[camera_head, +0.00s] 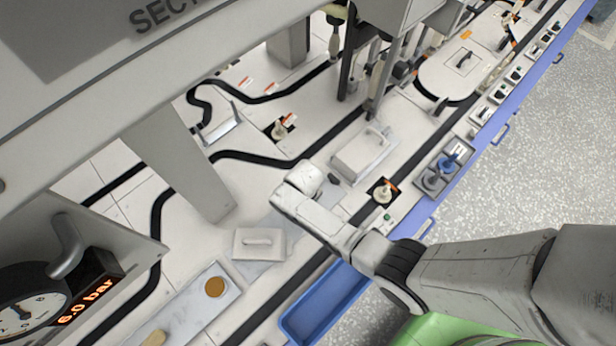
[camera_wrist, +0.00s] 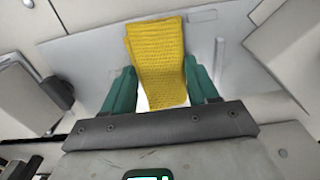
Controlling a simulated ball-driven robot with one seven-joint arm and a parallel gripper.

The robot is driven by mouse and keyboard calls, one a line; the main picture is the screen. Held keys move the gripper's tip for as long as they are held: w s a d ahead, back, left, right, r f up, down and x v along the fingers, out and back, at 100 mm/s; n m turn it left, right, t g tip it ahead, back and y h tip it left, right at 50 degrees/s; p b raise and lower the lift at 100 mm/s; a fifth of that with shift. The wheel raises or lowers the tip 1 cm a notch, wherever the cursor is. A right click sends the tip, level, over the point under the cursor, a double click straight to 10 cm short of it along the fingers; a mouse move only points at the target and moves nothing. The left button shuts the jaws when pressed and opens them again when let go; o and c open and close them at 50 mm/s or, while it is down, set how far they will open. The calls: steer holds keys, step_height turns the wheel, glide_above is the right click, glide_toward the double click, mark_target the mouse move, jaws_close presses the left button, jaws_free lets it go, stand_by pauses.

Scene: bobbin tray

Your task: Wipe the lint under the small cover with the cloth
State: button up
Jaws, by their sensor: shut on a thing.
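My gripper (camera_wrist: 160,88) is shut on a yellow waffle-textured cloth (camera_wrist: 157,60) between its green fingers. The cloth reaches out past the fingertips over a smooth grey plate (camera_wrist: 90,58). In the head view the end of my arm hides the fingers and the cloth. A small white cover with a handle (camera_head: 258,244) sits left of and below the arm's end, by a grey strip of surface. A larger pale box-shaped cover (camera_head: 362,154) stands to the right of the arm's end. I cannot make out any lint.
A marble-like board (camera_head: 190,308) with a round tan piece (camera_head: 215,287) lies at the lower left. A blue tray (camera_head: 318,305) is at the front edge. A support post (camera_head: 180,160) and a gauge panel (camera_head: 70,280) stand on the left. Black tracks cross the table.

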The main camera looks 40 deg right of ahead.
steer(key=shift+s+a+f, duration=0.15)
steer(key=shift+a, duration=0.3)
steer(key=shift+s+a+f, duration=0.1)
steer(key=shift+s+a, duration=0.05)
steer(key=shift+a, duration=0.25)
steer(key=shift+s+a, duration=0.15)
steer(key=shift+a, duration=0.85)
steer(key=shift+c, duration=1.2)
steer(key=shift+p, duration=0.3)
steer(key=r+p, duration=0.2)
steer(key=a+r+p, duration=0.1)
steer(key=r+p, duration=0.1)
steer(key=shift+r, duration=0.1)
steer(key=shift+c, duration=1.1)
steer(key=shift+w+d+r+p, duration=0.15)
steer(key=shift+r+p, duration=0.35)
steer(key=shift+r, duration=0.05)
steer(key=shift+w+d+r+p, duration=0.1)
steer(key=shift+r+p, duration=0.35)
steer(key=shift+r, duration=0.1)
steer(key=shift+w+d, duration=0.1)
steer(key=shift+r+p, duration=1.55)
